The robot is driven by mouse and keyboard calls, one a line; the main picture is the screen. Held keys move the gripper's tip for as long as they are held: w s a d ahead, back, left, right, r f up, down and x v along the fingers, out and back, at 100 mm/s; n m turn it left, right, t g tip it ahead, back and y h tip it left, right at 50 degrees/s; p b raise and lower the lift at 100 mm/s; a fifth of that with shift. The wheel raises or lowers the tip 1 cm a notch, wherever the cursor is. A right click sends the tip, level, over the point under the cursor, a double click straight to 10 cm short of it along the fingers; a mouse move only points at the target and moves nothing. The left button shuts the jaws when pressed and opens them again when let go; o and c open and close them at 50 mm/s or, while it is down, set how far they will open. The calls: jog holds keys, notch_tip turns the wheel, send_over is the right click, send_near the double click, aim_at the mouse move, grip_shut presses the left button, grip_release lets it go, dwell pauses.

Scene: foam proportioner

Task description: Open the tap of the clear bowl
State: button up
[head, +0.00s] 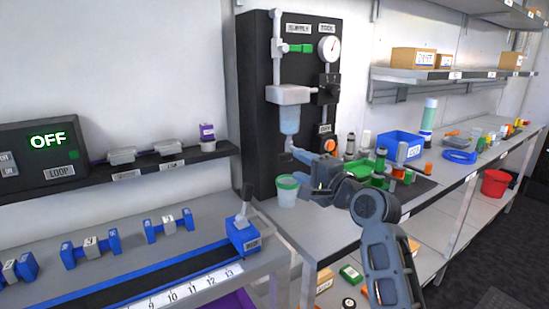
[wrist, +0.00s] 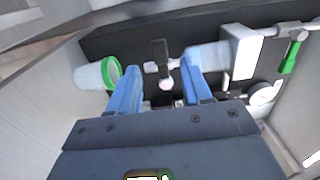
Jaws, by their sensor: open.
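The clear bowl (head: 289,120) hangs under a grey block on the black panel, and it shows sideways in the wrist view (wrist: 207,56). Its tap (wrist: 166,68) has a pale body and a dark lever (wrist: 160,48); in the head view the tap is small and partly hidden by my gripper. My gripper (head: 300,170) is just below and in front of the bowl. In the wrist view my gripper (wrist: 163,66) is open, its two blue fingers on either side of the tap in the picture. I cannot tell whether a finger touches it.
A green-rimmed cup (head: 287,190) stands on the bench under the bowl, close to my gripper. A green handle (head: 300,47) and a gauge (head: 329,48) are higher on the panel. A green tray (head: 370,168) and several bottles stand to the right.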

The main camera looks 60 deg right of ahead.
aim_at(287, 158)
jog(key=x, duration=0.7)
jog(key=shift+w+d+p, duration=0.1)
jog(key=shift+w+p, duration=0.15)
jog(key=shift+p, duration=0.1)
jog(key=shift+c, duration=0.2)
grip_shut()
